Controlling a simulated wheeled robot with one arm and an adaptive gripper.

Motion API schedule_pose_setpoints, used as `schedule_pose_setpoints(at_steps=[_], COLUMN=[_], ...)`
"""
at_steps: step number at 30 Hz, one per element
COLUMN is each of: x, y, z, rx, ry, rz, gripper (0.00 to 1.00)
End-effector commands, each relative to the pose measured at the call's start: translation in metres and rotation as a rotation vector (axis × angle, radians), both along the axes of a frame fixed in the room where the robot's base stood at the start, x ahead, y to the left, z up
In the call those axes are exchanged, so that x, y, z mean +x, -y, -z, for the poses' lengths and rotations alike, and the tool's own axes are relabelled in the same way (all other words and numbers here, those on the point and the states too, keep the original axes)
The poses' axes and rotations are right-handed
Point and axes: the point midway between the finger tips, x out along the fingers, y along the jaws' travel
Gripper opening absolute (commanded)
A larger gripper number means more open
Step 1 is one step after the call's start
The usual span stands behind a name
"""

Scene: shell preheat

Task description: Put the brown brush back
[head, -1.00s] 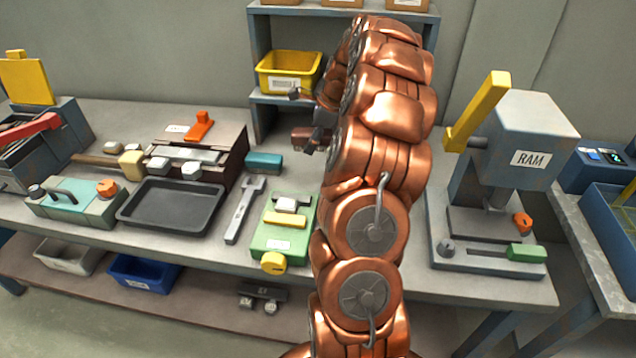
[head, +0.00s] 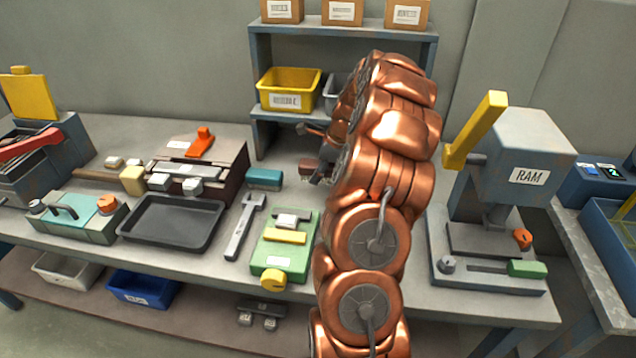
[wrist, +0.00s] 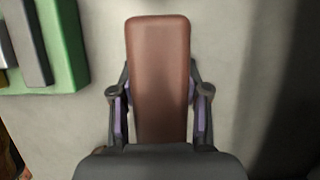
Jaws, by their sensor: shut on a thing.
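The brown brush (wrist: 159,75) is between the two fingers of my gripper (wrist: 159,105) in the wrist view. Its long, flat brown face points up the picture. My gripper is shut on it. In the head view the brush (head: 309,167) shows as a small brown piece left of my copper arm, near the lower shelf opening. My gripper (head: 322,170) is dark there and partly hidden by the arm. In the wrist view, grey bench top lies around the brush; I cannot tell whether the brush touches it.
A green fixture (head: 284,248) stands close by; its edge also shows in the wrist view (wrist: 68,45). A teal block (head: 264,178), a wrench (head: 243,228) and a black tray (head: 170,238) lie to the left. The RAM press (head: 522,150) stands right. A shelf (head: 343,25) rises behind.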

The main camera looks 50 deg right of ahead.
Motion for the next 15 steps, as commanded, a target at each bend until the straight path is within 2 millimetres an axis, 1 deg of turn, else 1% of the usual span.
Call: schedule_pose_setpoints(at_steps=[2,6,10,12,15], x=[0.000,0.000,0.000,0.000,0.000], y=[-0.001,-0.001,-0.001,-0.001,0.000], z=[0.005,0.022,0.036,0.041,0.043], rx=[0.002,0.003,0.001,0.000,-0.001], ry=[-0.001,-0.002,-0.001,0.000,0.001], rz=[-0.001,-0.002,-0.003,-0.002,-0.001], gripper=[0.08,0.08,0.08,0.08,0.08])
